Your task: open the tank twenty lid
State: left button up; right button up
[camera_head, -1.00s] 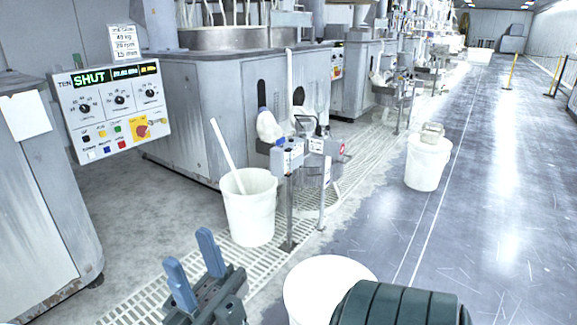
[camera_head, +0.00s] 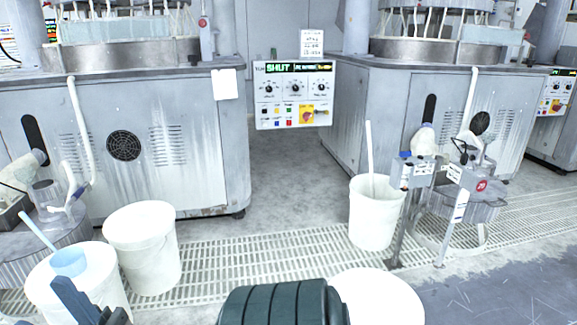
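No lid is legibly marked twenty, so I cannot tell which vessel is tank twenty. A grey round tank (camera_head: 487,213) stands at right behind a post stand with small labelled boxes (camera_head: 412,172) and a red-marked sign (camera_head: 481,185). These partly hide it, and its lid state is unclear. Another grey round vessel (camera_head: 45,240) with fittings on top is at the far left. My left gripper (camera_head: 92,308) is at the bottom left, cut off by the frame edge, its blue fingers seemingly apart and empty. It is in front of a white bucket. My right gripper is not in view.
A control panel reading SHUT (camera_head: 293,95) hangs between two grey machines. White buckets stand at left (camera_head: 142,255), bottom left with a blue scoop on top (camera_head: 68,262), and right with a stick inside (camera_head: 375,222). Another white round top (camera_head: 385,300) is at the bottom. Floor grating (camera_head: 255,258) runs across.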

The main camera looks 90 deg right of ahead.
aim_at(496, 190)
jog(key=k+l+u, duration=0.15)
jog(key=k+u, duration=0.3)
jog(key=k, duration=0.2)
jog(key=k+u, duration=0.5)
jog(key=k+j+u, duration=0.45)
jog(key=k, duration=0.25)
jog(key=k+u, duration=0.5)
jog(key=u, duration=0.2)
jog(key=k+u, duration=0.3)
jog(key=k+l+z, duration=0.1)
jog(key=z, duration=0.15)
jog(key=k+l+z, duration=0.1)
jog(key=z, duration=0.75)
jog(key=l+z, duration=0.1)
jog(key=z, duration=0.4)
jog(key=l+z, duration=0.1)
jog(key=z, duration=0.45)
jog(key=l+z, duration=0.1)
jog(key=z, duration=0.95)
jog(key=l+z, duration=0.1)
jog(key=z, duration=0.95)
jog(key=i+z, duration=0.1)
jog(key=z, duration=0.4)
jog(key=i+l+z, duration=0.15)
jog(key=z, duration=1.7)
jog(key=i, duration=0.1)
